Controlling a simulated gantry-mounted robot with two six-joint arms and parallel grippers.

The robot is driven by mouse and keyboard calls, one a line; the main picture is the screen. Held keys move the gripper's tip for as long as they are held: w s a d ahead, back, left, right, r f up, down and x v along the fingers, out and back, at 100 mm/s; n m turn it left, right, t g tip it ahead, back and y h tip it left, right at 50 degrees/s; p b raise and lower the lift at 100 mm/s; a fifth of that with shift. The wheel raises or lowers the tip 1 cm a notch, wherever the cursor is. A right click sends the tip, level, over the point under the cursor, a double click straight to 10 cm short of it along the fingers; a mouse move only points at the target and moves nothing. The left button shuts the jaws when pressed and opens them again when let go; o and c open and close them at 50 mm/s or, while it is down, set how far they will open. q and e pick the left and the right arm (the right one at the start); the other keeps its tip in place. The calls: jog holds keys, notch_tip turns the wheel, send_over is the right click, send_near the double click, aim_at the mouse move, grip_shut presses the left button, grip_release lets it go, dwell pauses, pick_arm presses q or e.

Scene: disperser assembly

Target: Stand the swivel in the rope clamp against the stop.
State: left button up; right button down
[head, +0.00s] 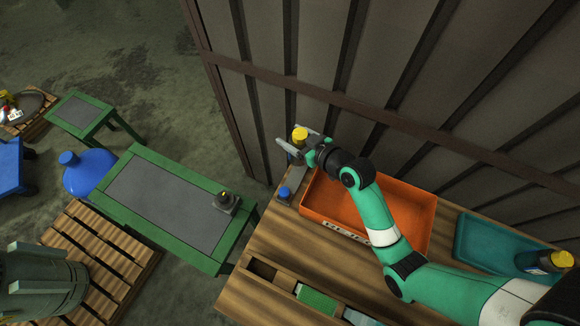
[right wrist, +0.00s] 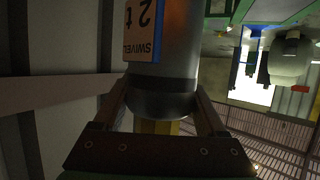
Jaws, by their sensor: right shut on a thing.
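The swivel shows in the head view as a yellow cap (head: 300,134) with a bit of blue below it. In the right wrist view the swivel (right wrist: 176,60) is a grey cylinder with an orange label reading "SWIVEL 2 t". My right gripper (head: 296,143) is shut on it, with a finger on each side. It holds the swivel near the bench's far left corner, by the wall. I cannot tell the rope clamp and its stop for certain; a small dark fixture with a grey base (head: 226,202) sits on the green table. My left gripper is not in view.
An orange tray (head: 342,207) and a teal tray (head: 480,245) stand on the wooden bench (head: 262,240). A yellow-capped item (head: 561,260) lies over the teal tray. A small blue piece (head: 285,193) is near the bench edge. The green-framed table (head: 160,200) is mostly bare.

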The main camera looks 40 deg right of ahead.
aim_at(294, 161)
jog(key=f, duration=0.2)
jog(key=f+b, duration=0.1)
jog(key=shift+s+f, duration=0.2)
jog(key=shift+f, duration=0.15)
jog(key=shift+f+b, duration=0.85)
jog(key=shift+f, duration=1.15)
